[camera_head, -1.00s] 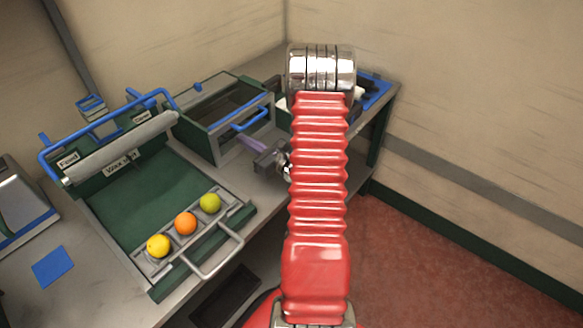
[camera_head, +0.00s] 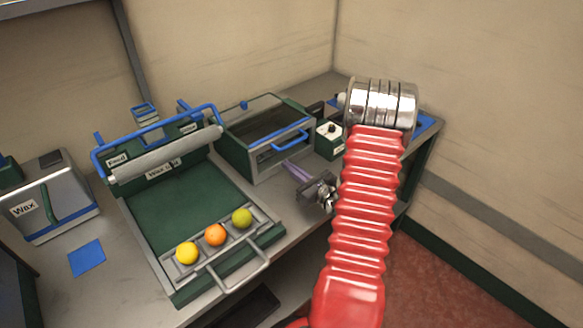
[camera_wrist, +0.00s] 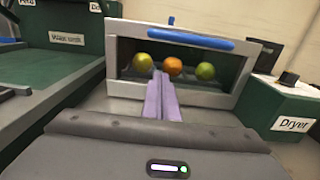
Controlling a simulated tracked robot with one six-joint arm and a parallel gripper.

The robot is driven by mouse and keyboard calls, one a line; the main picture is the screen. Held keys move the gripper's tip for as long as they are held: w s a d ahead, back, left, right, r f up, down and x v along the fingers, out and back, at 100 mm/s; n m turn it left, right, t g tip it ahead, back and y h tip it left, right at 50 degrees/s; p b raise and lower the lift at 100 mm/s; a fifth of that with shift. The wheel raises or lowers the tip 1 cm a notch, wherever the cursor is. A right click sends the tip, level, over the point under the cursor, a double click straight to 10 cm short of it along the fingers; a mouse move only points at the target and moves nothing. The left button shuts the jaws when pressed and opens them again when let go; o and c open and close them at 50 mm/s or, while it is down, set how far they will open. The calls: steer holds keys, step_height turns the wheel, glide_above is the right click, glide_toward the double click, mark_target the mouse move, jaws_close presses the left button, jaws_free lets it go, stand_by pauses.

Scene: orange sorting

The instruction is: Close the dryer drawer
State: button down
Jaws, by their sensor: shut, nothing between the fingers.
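The dryer (camera_head: 255,150) is a green and grey box with a clear top at the back of the bench. Its grey drawer front with a blue handle (camera_head: 290,140) faces me, and I see no clear gap around it. In the wrist view the blue handle (camera_wrist: 190,38) crosses the top of the drawer front (camera_wrist: 236,76). A yellow (camera_wrist: 142,61), an orange (camera_wrist: 172,66) and a green fruit (camera_wrist: 205,71) show in its window. My gripper (camera_head: 290,166), with purple fingers, is shut and empty in front of the drawer; its fingertips (camera_wrist: 159,76) point at the lower front, contact unclear.
A small box labelled Dryer (camera_head: 331,142) stands right of the drawer. The waxing station (camera_head: 180,205) is at the left, with three fruits on its front tray (camera_head: 262,222). A blue square (camera_head: 87,257) and a wax machine (camera_head: 50,205) lie farther left.

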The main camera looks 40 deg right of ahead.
steer(key=s, duration=1)
steer(key=shift+s+a, duration=0.25)
steer(key=w+a+r+n+g+y, duration=0.1)
steer(key=a+r+n+g+y, duration=0.1)
steer(key=a, duration=0.5)
steer(key=w+a+r+n+g+y, duration=0.2)
steer(key=a+r+n+y, duration=0.1)
steer(key=a+n+y, duration=0.2)
steer(key=w+a+r+n+g+y, duration=0.2)
steer(key=a+n, duration=0.4)
steer(key=a, duration=0.5)
steer(key=shift+a+r+n+g+y, duration=0.15)
steer(key=shift+r+g+y, duration=0.05)
steer(key=shift+r+y, duration=0.25)
steer(key=shift+a+r+n+g+y, duration=0.1)
steer(key=shift+r+n+g+y, duration=0.1)
steer(key=shift+r+y, duration=0.25)
steer(key=s+a+r+n+g+h, duration=0.3)
steer(key=s+a+n+g+h, duration=0.2)
steer(key=s+a+n+g, duration=0.75)
step_height(320, 180, up, 8)
steer(key=n+t+h, duration=0.4)
steer(key=n+t, duration=0.3)
steer(key=n, duration=0.3)
steer(key=shift+s+a+f+h, duration=0.15)
steer(key=shift+s+a+h, duration=0.2)
steer(key=shift+s+h, duration=0.1)
